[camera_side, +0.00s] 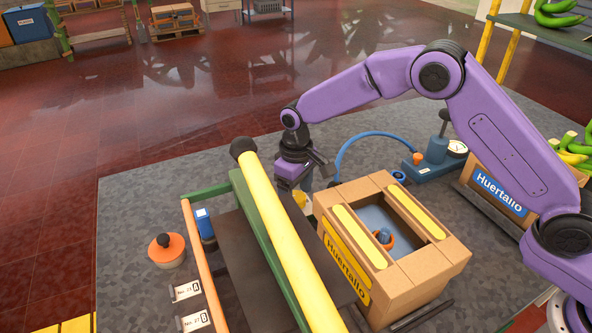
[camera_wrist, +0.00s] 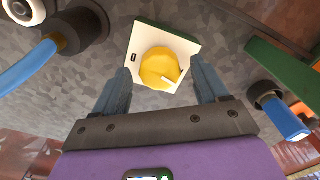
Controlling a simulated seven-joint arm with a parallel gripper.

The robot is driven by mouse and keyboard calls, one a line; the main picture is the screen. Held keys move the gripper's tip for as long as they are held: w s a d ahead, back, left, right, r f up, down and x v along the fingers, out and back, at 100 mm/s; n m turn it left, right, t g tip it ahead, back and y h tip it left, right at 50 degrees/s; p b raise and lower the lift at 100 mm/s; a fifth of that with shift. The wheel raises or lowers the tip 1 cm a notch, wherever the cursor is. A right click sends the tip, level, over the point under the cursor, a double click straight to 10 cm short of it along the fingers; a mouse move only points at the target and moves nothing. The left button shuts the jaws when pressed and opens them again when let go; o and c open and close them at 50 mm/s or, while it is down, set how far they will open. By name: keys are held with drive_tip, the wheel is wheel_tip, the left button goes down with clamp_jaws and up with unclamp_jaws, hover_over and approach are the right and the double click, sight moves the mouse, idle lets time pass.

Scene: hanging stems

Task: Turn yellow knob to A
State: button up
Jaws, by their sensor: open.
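The yellow knob (camera_wrist: 158,66) sits on a white plate (camera_wrist: 185,46) in the wrist view. A pale pointer mark on the knob faces the lower right of that view. A small dark mark shows on the plate's left edge, too small to read. My gripper (camera_wrist: 162,76) is open, with one finger on each side of the knob; I cannot tell whether they touch it. In the side view my gripper (camera_side: 305,184) points down between the yellow beam and the cardboard box, and only a bit of the yellow knob (camera_side: 300,199) shows beside it.
A yellow beam (camera_side: 285,250) lies left of my gripper. A cardboard box (camera_side: 432,262) stands close on the right. A blue hose (camera_side: 350,145) arches behind to a pump (camera_side: 432,158). Label cards (camera_side: 187,290) and an orange-topped object (camera_side: 167,250) lie at left.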

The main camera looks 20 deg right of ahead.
sight(296, 196)
wheel_tip(296, 196, up, 17)
idle(0.4)
idle(0.5)
drive_tip(key=s+d+f+n, duration=0.1)
drive_tip(key=s+d+n, duration=0.1)
drive_tip(key=s+d, duration=0.5)
drive_tip(key=s+d+f+n, duration=0.1)
drive_tip(key=s+d, duration=0.7)
drive_tip(key=s, duration=0.9)
drive_tip(key=s+d+f+n, duration=0.2)
drive_tip(key=s+d, duration=0.6)
drive_tip(key=s, duration=0.4)
drive_tip(key=shift+s+n, duration=0.3)
drive_tip(key=shift+n, duration=0.4)
